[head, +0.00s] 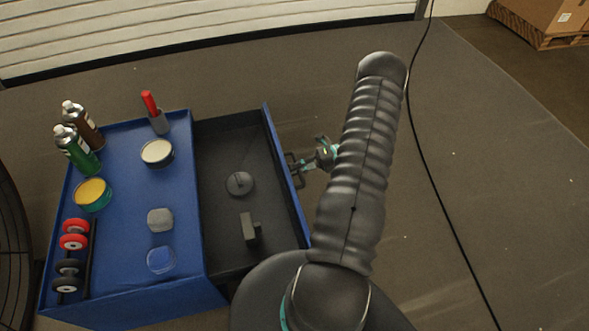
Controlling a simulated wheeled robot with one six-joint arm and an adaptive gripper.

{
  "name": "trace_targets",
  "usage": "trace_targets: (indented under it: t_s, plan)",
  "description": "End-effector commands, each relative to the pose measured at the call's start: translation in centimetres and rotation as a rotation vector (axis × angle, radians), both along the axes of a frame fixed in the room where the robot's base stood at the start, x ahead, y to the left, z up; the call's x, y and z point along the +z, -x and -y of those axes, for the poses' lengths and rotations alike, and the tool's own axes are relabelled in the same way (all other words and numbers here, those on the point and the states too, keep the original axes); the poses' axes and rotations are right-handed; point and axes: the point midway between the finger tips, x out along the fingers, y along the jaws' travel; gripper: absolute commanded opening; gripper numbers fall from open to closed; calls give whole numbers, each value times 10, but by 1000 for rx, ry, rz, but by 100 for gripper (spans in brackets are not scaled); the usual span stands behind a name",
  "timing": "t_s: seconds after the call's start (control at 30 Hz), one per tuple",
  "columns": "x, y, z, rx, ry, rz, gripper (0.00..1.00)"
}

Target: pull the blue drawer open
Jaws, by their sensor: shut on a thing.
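The blue drawer (284,178) stands pulled out to the right from the blue cabinet (120,220). Its dark inside shows, with a round grey disc (240,184) and a dark block-shaped part (250,229) lying in it. My gripper (301,164) is at the outer side of the drawer front, shut on the dark drawer handle (294,170). My thick ribbed arm hides part of the floor and the near end of the drawer.
On the cabinet top stand spray cans (77,150), a red-capped marker (154,112), open tins (157,153) and a rack of red and black wheels (74,241). A black cable (440,200) runs along the floor at right. A pallet with a box (545,22) is at the far right.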

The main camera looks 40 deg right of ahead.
Motion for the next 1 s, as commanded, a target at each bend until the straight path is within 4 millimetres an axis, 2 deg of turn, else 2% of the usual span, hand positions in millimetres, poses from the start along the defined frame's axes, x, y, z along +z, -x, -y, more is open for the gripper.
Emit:
trace_targets:
  t_s: [0.23,0.27,0.3,0.37,0.77,1.0]
  plan:
    - [0,-1,0,-2,2,1,0]
    - [0,-1,0,-2,3,2,15]
    - [0,-1,0,-2,3,2,25]
    - [0,-1,0,-2,3,2,39]
    - [1,2,6,-4,3,2,39]
    - [8,14,42,-5,4,3,39]
